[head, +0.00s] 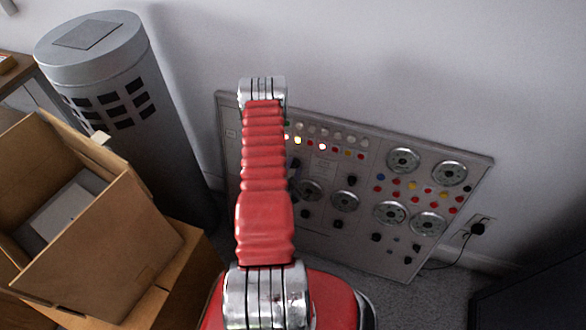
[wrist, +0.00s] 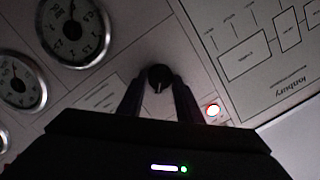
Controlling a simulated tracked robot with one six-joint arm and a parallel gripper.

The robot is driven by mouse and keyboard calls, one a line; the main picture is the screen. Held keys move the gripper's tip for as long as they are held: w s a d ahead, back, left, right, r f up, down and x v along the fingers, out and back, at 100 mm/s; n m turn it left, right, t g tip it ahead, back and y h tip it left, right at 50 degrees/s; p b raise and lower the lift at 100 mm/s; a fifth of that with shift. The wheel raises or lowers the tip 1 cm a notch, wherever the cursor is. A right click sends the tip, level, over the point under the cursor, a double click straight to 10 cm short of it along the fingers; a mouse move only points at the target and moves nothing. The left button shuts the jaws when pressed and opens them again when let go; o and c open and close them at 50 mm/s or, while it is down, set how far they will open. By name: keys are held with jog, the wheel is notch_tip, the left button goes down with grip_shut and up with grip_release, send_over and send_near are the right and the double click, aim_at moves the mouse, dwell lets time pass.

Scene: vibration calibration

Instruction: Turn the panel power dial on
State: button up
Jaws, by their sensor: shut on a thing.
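The control panel (head: 330,170) is a grey board with gauges, coloured lights and knobs, leaning against the wall in the head view. In the wrist view, a small black dial (wrist: 159,76) with a light pointer mark sits on the panel between the fingertips. My gripper (wrist: 160,84) is shut on this dial, one dark finger on each side of it. The pointer mark faces roughly down in the wrist view. In the head view my red arm covers the left part of the panel and hides the gripper and most of this dial's area.
Round gauges (wrist: 72,30) are at the left of the wrist view. An open cardboard box (head: 100,220) and a grey cylinder (head: 125,100) stand left of my arm. A plug (head: 477,229) is right of the panel.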

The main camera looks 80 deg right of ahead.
jog(key=shift+m, duration=0.4)
jog(key=o, duration=1)
jog(key=v, duration=1.3)
jog(key=shift+a, duration=0.4)
jog(key=shift+s, duration=0.1)
